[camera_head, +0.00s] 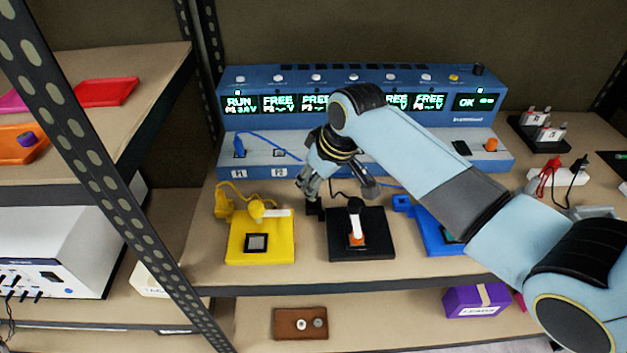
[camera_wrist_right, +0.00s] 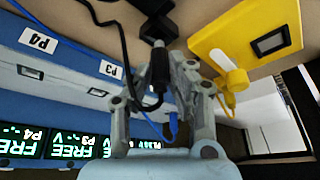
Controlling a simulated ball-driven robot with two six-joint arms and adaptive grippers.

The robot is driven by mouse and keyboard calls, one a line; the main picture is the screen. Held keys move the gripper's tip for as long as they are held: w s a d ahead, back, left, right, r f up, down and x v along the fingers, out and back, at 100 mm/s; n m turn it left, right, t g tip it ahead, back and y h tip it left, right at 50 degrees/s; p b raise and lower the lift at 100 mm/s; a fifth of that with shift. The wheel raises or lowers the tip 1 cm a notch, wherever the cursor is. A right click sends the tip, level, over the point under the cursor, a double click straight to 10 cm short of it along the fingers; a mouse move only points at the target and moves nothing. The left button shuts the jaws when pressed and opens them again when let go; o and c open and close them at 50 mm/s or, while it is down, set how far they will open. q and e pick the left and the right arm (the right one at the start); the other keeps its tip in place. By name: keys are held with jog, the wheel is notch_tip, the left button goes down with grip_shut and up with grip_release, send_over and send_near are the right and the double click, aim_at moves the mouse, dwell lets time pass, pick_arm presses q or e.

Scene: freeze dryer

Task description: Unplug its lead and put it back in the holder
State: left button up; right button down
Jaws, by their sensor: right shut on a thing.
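My right gripper (camera_head: 308,186) is over the bench front, left of the black stand (camera_head: 375,245). In the wrist view its fingers (camera_wrist_right: 165,75) are shut on a black plug (camera_wrist_right: 158,70) whose black cable (camera_wrist_right: 98,20) loops away. The plug's far end points at a small black holder (camera_wrist_right: 158,30), which also shows under the gripper in the head view (camera_head: 314,209). I cannot tell whether plug and holder touch. The blue unit (camera_head: 330,85) behind has a socket ledge. A blue plug (camera_head: 239,145) is in P1; its display reads RUN, and visible P2 and P3 read FREE. My left gripper is not in view.
A yellow stand (camera_head: 238,240) with a yellow holder (camera_head: 222,202) is on the left, and a blue stand (camera_head: 432,235) is partly behind my right arm. A blue cable (camera_head: 270,143) crosses the ledge. A shelf upright (camera_head: 110,170) stands on the left.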

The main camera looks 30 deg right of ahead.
dwell(0.4)
jog(key=shift+p, duration=0.45)
dwell(0.4)
jog(key=shift+p, duration=0.4)
dwell(0.4)
jog(key=shift+p, duration=0.4)
jog(key=shift+p, duration=0.35)
dwell(0.4)
jog(key=shift+f+b, duration=0.7)
jog(key=shift+f, duration=0.5)
dwell(0.4)
